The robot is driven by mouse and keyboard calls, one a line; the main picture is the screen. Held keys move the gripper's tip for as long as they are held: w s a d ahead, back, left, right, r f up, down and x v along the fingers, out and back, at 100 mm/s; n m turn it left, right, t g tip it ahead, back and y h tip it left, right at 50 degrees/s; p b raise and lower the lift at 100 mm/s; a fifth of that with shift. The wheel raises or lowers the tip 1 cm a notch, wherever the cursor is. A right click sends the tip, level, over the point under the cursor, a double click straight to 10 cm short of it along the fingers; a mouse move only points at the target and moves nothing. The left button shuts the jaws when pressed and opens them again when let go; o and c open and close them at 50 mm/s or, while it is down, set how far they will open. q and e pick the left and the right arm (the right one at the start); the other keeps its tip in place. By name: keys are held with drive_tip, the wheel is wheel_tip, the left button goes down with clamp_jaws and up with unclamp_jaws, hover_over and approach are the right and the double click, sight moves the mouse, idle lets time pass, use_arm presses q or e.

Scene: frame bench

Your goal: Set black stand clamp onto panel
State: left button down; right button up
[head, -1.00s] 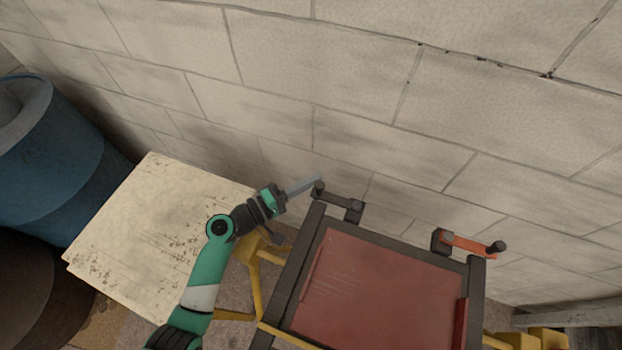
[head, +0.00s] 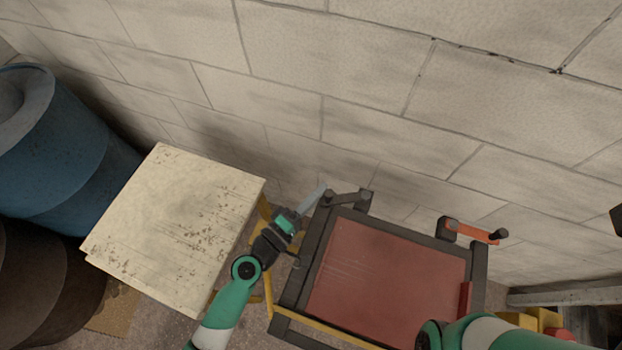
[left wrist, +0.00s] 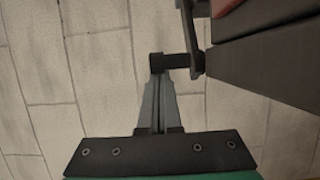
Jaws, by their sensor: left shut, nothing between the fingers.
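The black stand clamp (head: 347,197) is a dark bar on a pivot block at the frame's top-left corner. Its knobbed end points left, close to the frame corner, not over the red panel (head: 388,265). The panel lies inside the dark frame (head: 310,262). My left gripper (head: 320,189) is shut and empty, with its fingers beside the clamp's knobbed end. In the left wrist view the shut fingertips (left wrist: 158,84) appear at the clamp's knob (left wrist: 157,63); whether they touch is unclear. My right arm shows at bottom right, but its gripper is not visible.
An orange clamp (head: 470,232) sits at the frame's top-right corner, pointing right. A pale worn tabletop (head: 175,225) stands left of the frame, with a blue barrel (head: 70,150) beyond it. A block wall (head: 400,90) runs behind everything.

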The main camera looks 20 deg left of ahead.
use_arm(q)
drive_tip(key=shift+s+d, duration=0.6)
drive_tip(key=shift+s, duration=0.3)
use_arm(e)
drive_tip(key=shift+r+h, duration=0.15)
drive_tip(key=shift+h, duration=0.15)
use_arm(q)
drive_tip(key=shift+a, duration=0.1)
drive_tip(key=shift+w+a+f, duration=0.1)
drive_tip(key=shift+w+a, duration=0.15)
drive_tip(key=d+v, duration=0.1)
drive_tip(key=v, duration=0.7)
drive_tip(key=shift+s, duration=0.5)
use_arm(e)
drive_tip(key=shift+w+a+f, duration=0.25)
drive_tip(key=shift+w+a, duration=0.1)
drive_tip(key=shift+a, duration=0.2)
use_arm(q)
drive_tip(key=shift+d, duration=0.2)
